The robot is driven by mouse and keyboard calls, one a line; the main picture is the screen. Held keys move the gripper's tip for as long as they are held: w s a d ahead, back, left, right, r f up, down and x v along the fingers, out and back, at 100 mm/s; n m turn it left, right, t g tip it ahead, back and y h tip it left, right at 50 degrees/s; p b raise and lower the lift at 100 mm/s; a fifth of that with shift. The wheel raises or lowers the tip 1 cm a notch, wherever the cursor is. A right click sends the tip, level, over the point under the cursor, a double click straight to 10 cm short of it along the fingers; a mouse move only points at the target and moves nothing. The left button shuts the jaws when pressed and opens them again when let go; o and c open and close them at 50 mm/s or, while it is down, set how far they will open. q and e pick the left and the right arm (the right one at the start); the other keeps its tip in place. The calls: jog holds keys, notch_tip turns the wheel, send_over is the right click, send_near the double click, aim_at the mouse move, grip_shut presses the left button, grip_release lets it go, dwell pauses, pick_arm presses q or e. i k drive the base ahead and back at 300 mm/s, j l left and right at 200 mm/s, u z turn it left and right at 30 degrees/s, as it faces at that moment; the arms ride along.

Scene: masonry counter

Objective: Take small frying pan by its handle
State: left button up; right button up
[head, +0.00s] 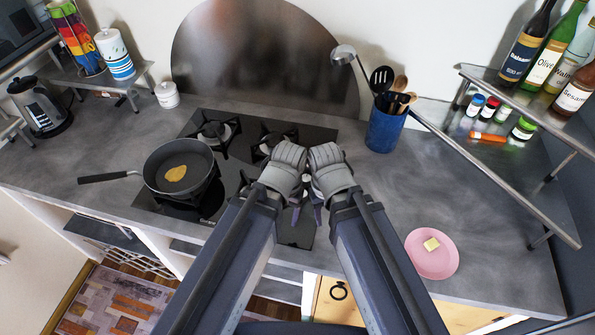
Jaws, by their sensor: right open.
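The small frying pan (152,172) is dark and sits upright on the left front burner of the black cooktop. A flat yellow-orange piece of food (175,173) lies in it. Its dark handle (108,177) points left, out over the grey counter, and is free. My right gripper (315,200) is open, over the right part of the cooktop, well to the right of the pan. My left arm ends close beside it; its fingers are mostly hidden by the arm links, so their state does not show. Neither gripper touches the pan.
A blue utensil crock (384,132) stands right of the cooktop (321,131). A pink plate (431,262) with a yellow piece lies at the right. A metal rack (520,195) with bottles and jars is at the far right. A kettle (38,106) stands far left. Counter around the handle is clear.

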aim_at(198, 157)
jog(key=k+j+u, duration=0.1)
jog(key=j+u, duration=0.3)
jog(key=j, duration=0.45)
jog(key=j+u, duration=0.45)
jog(key=j, duration=0.35)
